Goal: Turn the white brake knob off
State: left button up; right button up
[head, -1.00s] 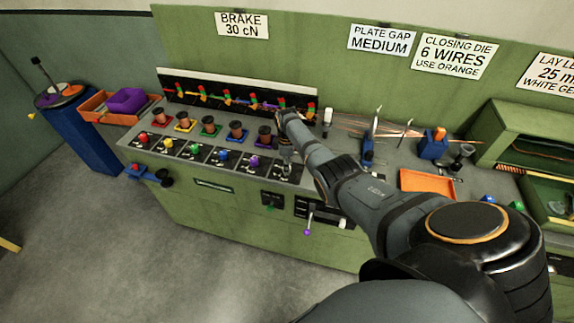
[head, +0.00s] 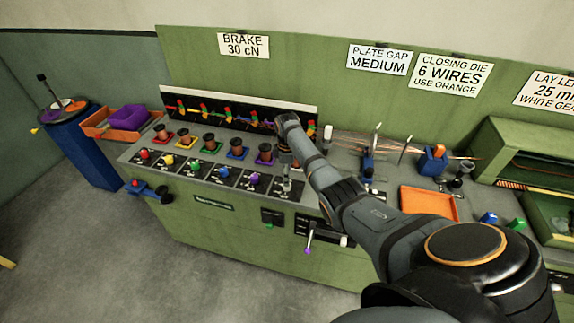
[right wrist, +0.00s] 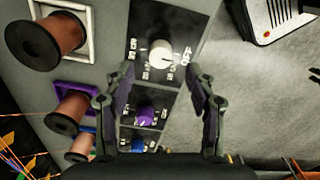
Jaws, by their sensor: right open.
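The white brake knob (right wrist: 160,54) sits on a black panel plate in the right wrist view, ahead of my right gripper. The lettering beside it includes OFF at its right and small numbers around its left; I cannot tell exactly where its pointer stands. My right gripper (right wrist: 161,78) is open and empty, its two fingers spread on either side of the line to the knob, apart from it. In the head view my right gripper (head: 286,180) hangs over the right end of the knob row and mostly hides the white knob. My left gripper is not in view.
A purple knob (right wrist: 145,116) is the neighbour in the row. A copper spool (right wrist: 48,38) stands beside the panel. In the head view, a sign (head: 243,45) reads BRAKE 30 cN. An orange tray (head: 429,203) lies right of my arm.

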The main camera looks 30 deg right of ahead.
notch_tip(320, 180, up, 7)
jog(key=shift+r, duration=0.2)
dwell(0.4)
